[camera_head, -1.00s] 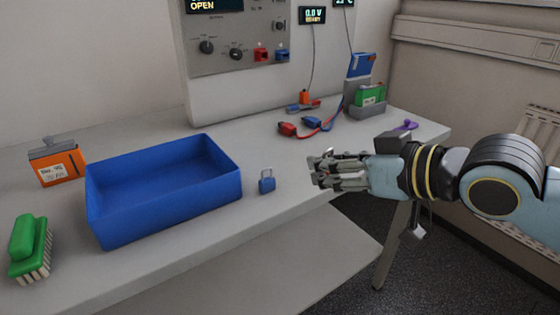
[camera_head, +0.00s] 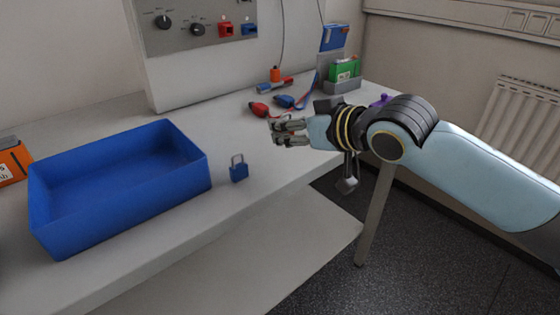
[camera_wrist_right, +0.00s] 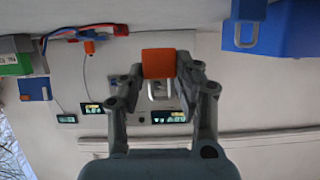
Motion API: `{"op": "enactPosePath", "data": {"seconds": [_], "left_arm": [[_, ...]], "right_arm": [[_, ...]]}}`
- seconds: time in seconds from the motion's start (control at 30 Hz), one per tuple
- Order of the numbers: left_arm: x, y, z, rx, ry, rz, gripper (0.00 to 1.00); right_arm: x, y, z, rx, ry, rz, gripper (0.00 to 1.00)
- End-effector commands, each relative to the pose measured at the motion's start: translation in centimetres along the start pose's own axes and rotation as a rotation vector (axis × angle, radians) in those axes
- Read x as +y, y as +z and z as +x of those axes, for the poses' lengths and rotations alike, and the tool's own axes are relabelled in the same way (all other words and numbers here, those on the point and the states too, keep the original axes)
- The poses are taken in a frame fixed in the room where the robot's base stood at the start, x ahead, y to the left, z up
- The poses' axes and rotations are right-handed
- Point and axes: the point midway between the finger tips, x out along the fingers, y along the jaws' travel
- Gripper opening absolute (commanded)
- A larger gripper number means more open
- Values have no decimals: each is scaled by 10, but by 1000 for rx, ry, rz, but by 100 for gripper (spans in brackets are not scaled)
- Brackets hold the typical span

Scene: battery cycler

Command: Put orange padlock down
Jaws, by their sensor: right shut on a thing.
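The orange padlock (camera_wrist_right: 158,63) is between the fingertips of my right gripper (camera_wrist_right: 158,72) in the right wrist view, its grey shackle pointing down in that picture. The gripper is shut on it. In the head view my right gripper (camera_head: 280,130) is above the right part of the table (camera_head: 215,212), behind and to the right of the blue padlock (camera_head: 238,172). The fingers hide the orange padlock there, and I cannot tell its height above the table. My left gripper is not in view.
The blue tray (camera_head: 105,222) stands left of the blue padlock and looks empty. Red and blue clips (camera_head: 284,101) with cables lie behind my gripper. A green battery (camera_head: 345,70) in a grey holder stands farther back. Bare table lies around the blue padlock.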

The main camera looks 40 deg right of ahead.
Motion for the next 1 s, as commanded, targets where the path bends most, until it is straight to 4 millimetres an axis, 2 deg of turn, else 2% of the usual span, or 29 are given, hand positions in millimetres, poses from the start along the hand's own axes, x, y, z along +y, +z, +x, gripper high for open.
{"op": "enactPosePath", "data": {"seconds": [0.1,0.27,0.5,0.87,0.9,1.0], "left_arm": [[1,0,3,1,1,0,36],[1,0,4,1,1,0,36],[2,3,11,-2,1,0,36],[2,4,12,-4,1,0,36],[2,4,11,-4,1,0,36],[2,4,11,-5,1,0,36]], "right_arm": [[-5,2,17,3,2,2,0],[-8,8,24,0,1,-2,0],[-7,40,36,-1,2,-1,0],[-7,43,38,0,2,-4,0],[-7,43,38,0,2,-4,36],[-7,43,38,0,2,-4,49]]}}
